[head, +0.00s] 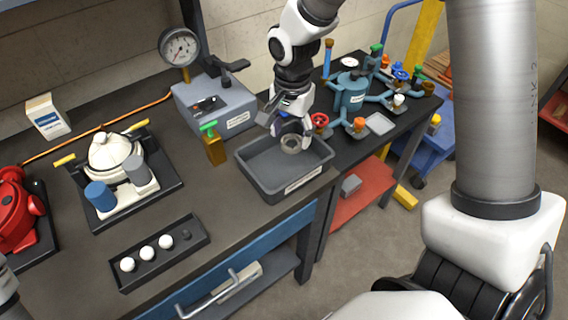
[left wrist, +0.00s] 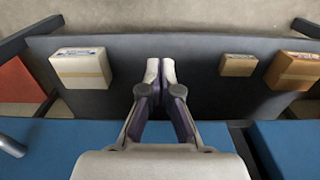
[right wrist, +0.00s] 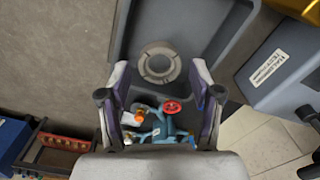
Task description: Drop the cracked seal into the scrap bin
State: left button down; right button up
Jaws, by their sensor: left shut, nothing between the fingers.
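The cracked seal (head: 291,144), a grey ring, shows under the fingers of my right gripper (head: 294,134) in the head view. The right wrist view also shows the seal (right wrist: 158,64), beyond the open fingertips and apart from both fingers. It is over or in the grey scrap bin (head: 262,186); I cannot tell whether it touches the floor. The bin has a pale label on its front wall. My right gripper (right wrist: 159,72) is open. My left gripper (left wrist: 160,68) is shut and empty, above a blue-edged bench and a dark shelf in the left wrist view.
A grey gauge unit (head: 215,106) stands behind the bin, and a green-handled brass block (head: 214,150) left of it. A blue valve assembly (head: 352,95) is to the right. A cream motor (head: 112,155), red motor (head: 15,215) and black tray of white balls (head: 172,262) are left.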

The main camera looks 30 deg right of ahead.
jog(key=shift+w+d+f, duration=0.1)
jog(key=shift+w+f, duration=0.05)
jog(key=shift+w, duration=0.05)
notch_tip(320, 180, up, 12)
dwell(0.4)
dwell(0.4)
